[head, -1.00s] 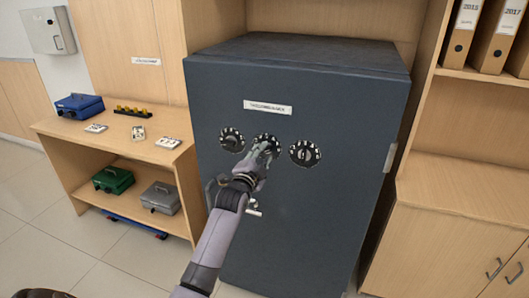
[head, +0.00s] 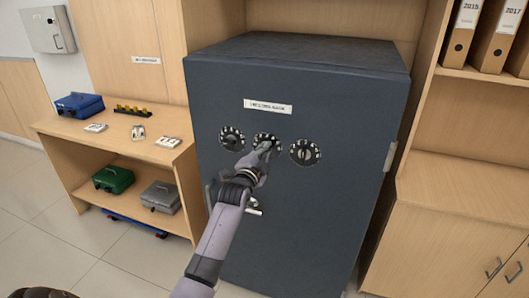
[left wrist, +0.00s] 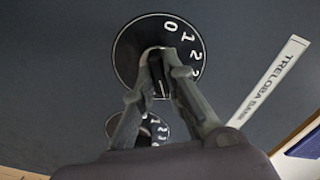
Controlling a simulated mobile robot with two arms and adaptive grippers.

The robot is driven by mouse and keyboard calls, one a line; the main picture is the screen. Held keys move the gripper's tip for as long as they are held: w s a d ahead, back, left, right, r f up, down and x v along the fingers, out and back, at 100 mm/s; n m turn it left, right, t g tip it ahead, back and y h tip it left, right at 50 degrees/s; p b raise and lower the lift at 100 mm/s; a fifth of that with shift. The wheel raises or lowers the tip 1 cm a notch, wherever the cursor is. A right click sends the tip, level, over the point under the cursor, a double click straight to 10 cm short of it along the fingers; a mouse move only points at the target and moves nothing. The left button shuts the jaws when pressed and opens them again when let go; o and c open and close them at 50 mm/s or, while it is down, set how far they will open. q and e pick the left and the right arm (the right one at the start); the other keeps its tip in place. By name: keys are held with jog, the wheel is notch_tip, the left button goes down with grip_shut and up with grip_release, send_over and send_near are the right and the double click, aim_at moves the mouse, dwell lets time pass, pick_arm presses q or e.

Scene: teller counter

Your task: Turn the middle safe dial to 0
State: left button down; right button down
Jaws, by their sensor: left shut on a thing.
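The middle safe dial (head: 264,136) is a round black dial with white numbers on the grey safe's front, between two like dials. My left gripper (head: 266,150) is at it, shut on its central knob. In the left wrist view the fingers (left wrist: 160,62) close over the knob of the dial (left wrist: 124,50), with 0, 1, 2 and 3 showing on its upper right rim. The fingers hide part of the knob, and I cannot tell which number it points to. My right gripper is not in view.
The left dial (head: 231,139) and right dial (head: 305,152) flank it closely. The safe (head: 300,220) has a name label (head: 267,107) above and a handle (head: 254,207) below, near my arm. A wooden shelf (head: 165,172) with boxes stands left; a cabinet (head: 450,240) stands right.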

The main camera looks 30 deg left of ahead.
pick_arm(q)
jog(key=shift+n+p, duration=0.3)
jog(key=shift+n, duration=0.1)
jog(key=shift+s+a+f+n+p, duration=0.15)
jog(key=shift+n+p, duration=0.85)
jog(key=shift+n, duration=3.85)
jog(key=shift+w+a+r+n+p, duration=0.1)
jog(key=shift+n+p, duration=0.85)
jog(key=shift+n, duration=3.95)
jog(key=shift+s+a+f+n+p, duration=0.15)
jog(key=shift+n+p, duration=0.85)
jog(key=shift+n, duration=3.85)
jog(key=shift+w, duration=0.1)
